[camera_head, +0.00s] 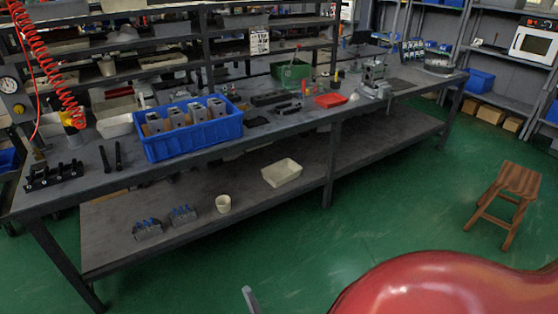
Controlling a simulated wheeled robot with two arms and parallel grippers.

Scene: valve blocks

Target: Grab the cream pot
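The cream pot (223,204) is a small, round, open-topped cup. It stands upright on the grey lower shelf (240,186) of the workbench, near the shelf's front edge. Nothing touches it and no gripper is near it. A thin grey tip shows at the bottom edge of the view, left of a large glossy red shape. It may be a finger of my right gripper, but too little shows to tell its state. My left gripper is not in view.
Dark metal blocks with blue parts (183,215) sit left of the pot. A cream tray (282,173) lies to its right. The benchtop above holds a blue crate (190,143) of grey blocks. A wooden stool (505,192) stands at right. Green floor before the bench is clear.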

